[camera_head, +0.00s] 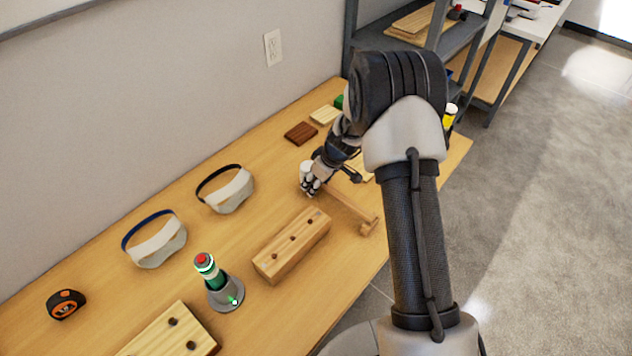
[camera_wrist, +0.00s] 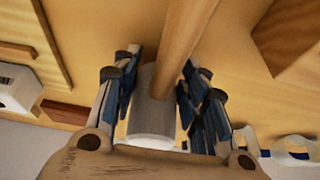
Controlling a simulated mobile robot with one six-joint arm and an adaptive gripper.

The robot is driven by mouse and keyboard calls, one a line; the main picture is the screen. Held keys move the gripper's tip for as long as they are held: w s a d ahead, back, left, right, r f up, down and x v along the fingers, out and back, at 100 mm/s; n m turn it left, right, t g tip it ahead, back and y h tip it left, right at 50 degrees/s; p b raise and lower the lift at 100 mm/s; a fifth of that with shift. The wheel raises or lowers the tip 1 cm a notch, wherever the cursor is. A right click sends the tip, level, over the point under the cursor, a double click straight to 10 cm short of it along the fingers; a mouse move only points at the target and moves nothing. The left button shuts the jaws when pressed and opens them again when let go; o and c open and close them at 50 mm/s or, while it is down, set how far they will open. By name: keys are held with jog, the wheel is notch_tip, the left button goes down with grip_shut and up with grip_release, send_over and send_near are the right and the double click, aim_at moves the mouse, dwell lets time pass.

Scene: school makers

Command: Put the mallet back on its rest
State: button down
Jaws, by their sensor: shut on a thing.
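The mallet has a pale grey cylindrical head (camera_wrist: 152,105) and a long wooden handle (camera_wrist: 185,35). My gripper (camera_head: 309,184) is shut on the mallet's head, with a finger on each side of it in the wrist view. In the head view the handle (camera_head: 345,203) runs from my gripper toward the table's front edge. A small wooden piece (camera_head: 369,226) shows at the handle's far end; I cannot tell whether it is the rest or whether the handle touches it.
A wooden block with dark holes (camera_head: 292,244) lies close by on the table. A shelf (camera_head: 462,38) is behind.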

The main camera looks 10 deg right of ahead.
jog(key=shift+f, duration=0.15)
jog(key=c, duration=0.9)
grip_release()
jog(key=v, duration=1)
jog(key=shift+s+d+r, duration=0.1)
jog(key=shift+r, duration=0.2)
jog(key=shift+a+v, duration=0.2)
jog(key=shift+v, duration=0.8)
jog(key=s+a+r+m, duration=0.1)
jog(key=s+a+r, duration=0.1)
jog(key=s+r, duration=0.55)
jog(key=s+a+r+m, duration=0.2)
jog(key=s+r, duration=0.5)
jog(key=r, duration=0.2)
jog(key=s+r+m+h, duration=0.1)
jog(key=s, duration=0.5)
jog(key=s+d+r+m+t, duration=0.1)
jog(key=s, duration=0.5)
jog(key=s+r+m+h, duration=0.1)
jog(key=s+m, duration=0.1)
jog(key=s, duration=0.4)
jog(key=shift+s+d+h, duration=0.15)
jog(key=shift+d+h, duration=0.15)
